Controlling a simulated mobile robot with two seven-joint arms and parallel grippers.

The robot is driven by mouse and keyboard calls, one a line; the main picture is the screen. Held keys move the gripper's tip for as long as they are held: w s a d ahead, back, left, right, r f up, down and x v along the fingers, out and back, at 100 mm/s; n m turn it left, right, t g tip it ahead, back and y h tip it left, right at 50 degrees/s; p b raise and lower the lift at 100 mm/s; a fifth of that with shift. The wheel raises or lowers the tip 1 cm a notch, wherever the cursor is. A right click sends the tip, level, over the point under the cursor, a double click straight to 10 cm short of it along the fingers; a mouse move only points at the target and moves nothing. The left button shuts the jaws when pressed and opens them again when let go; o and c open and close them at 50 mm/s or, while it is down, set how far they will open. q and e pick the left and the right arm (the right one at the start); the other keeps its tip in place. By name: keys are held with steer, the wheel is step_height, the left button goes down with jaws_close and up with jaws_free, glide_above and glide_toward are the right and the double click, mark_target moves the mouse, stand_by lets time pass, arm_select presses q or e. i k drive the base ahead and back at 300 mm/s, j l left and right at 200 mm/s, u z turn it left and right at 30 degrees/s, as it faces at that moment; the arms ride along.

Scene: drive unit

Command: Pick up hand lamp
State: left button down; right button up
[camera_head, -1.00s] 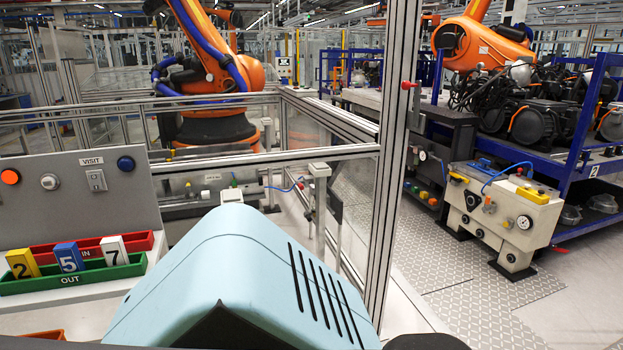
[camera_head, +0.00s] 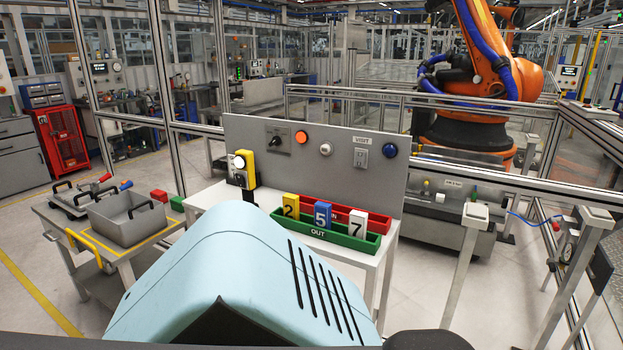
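A yellow and black upright device with a round white face, which looks like the hand lamp (camera_head: 244,170), stands at the left end of a white table (camera_head: 378,262), against the grey panel. Its lower part is partly hidden behind my light-blue body cover. Neither of my grippers is in view.
The grey panel (camera_head: 300,150) with buttons rises behind the table. A cart (camera_head: 120,258) with a grey metal box (camera_head: 128,218) stands at left. An orange robot arm (camera_head: 500,75) stands behind railings.

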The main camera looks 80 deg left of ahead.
mark_target(243, 158)
steer(key=u, duration=3)
